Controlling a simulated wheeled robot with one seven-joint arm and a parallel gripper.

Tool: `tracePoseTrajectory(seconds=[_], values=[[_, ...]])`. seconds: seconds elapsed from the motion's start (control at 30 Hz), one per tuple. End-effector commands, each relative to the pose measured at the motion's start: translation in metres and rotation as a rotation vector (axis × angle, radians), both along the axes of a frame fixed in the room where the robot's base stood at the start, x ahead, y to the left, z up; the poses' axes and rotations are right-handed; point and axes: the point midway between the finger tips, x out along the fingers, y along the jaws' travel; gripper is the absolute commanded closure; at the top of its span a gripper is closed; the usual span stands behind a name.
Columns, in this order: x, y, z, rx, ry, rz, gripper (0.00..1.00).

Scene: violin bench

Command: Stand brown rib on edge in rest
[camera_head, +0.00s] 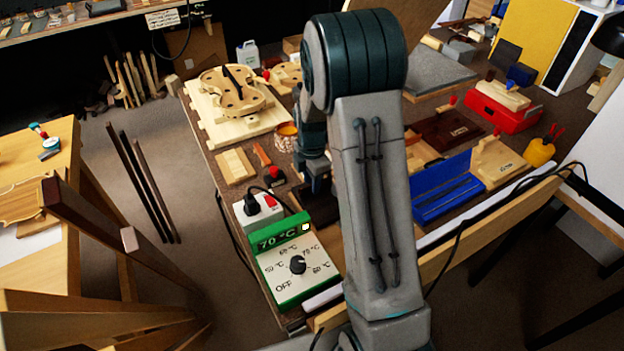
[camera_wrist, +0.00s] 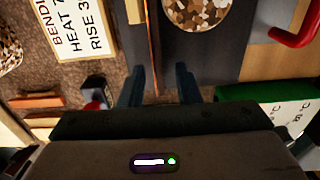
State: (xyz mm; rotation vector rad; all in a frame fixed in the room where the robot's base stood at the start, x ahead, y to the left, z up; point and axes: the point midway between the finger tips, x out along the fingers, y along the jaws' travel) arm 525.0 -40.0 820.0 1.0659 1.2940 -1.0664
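In the wrist view my gripper (camera_wrist: 162,82) points down with its two dark fingers clearly apart. A thin orange-brown strip (camera_wrist: 153,45), seen edge-on, runs up the picture from between the fingers, nearer the left one. It looks like the brown rib, but I cannot tell whether it touches a finger or what supports it. In the head view my arm hides the fingertips and the rib.
The green temperature controller (camera_head: 297,262) stands at the bench's near end, with a white switch box (camera_head: 257,211) behind it. Violin parts (camera_head: 235,92) lie further back. A blue tray (camera_head: 447,187) and a red box (camera_head: 503,107) are right of my arm.

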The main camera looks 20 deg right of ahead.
Motion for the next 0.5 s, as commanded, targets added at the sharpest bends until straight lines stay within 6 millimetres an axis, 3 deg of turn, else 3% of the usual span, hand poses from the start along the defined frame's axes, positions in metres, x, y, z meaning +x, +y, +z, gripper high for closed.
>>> tracePoseTrajectory(seconds=[0.27,0.5], values=[[0.001,0.000,0.012,0.000,-0.004,0.000,0.70],[0.001,0.000,0.062,-0.001,-0.006,0.000,0.70]])
